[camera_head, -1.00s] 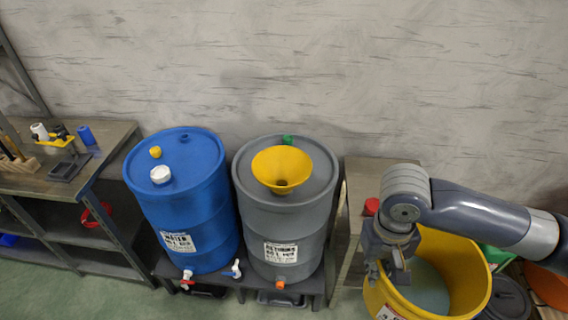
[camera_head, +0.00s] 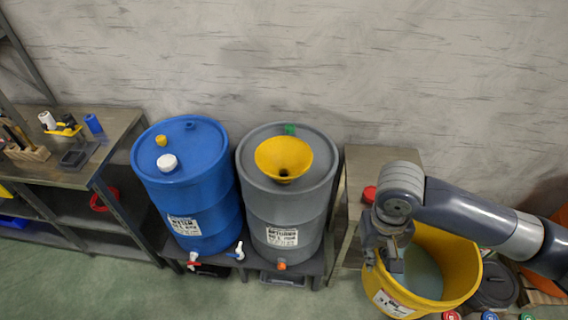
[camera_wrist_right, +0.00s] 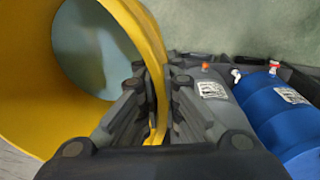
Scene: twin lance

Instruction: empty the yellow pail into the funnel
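The yellow pail (camera_head: 459,283) is at the right in the head view, upright or nearly so, with a pale blue-grey surface inside. My right gripper (camera_head: 393,262) is at its left rim. In the right wrist view, the gripper's two fingers (camera_wrist_right: 158,105) lie on either side of the pail's yellow wall (camera_wrist_right: 148,40), closed on it. The yellow funnel (camera_head: 300,152) sits in the top of the grey drum (camera_head: 262,205), left of the pail and clear of it. My left gripper does not show.
A blue drum (camera_head: 183,190) with white and yellow caps stands left of the grey drum. A workbench (camera_head: 70,178) with small tools is at the far left. A red-topped item (camera_head: 369,194) sits on a stand behind the pail. Capped items show at the bottom right.

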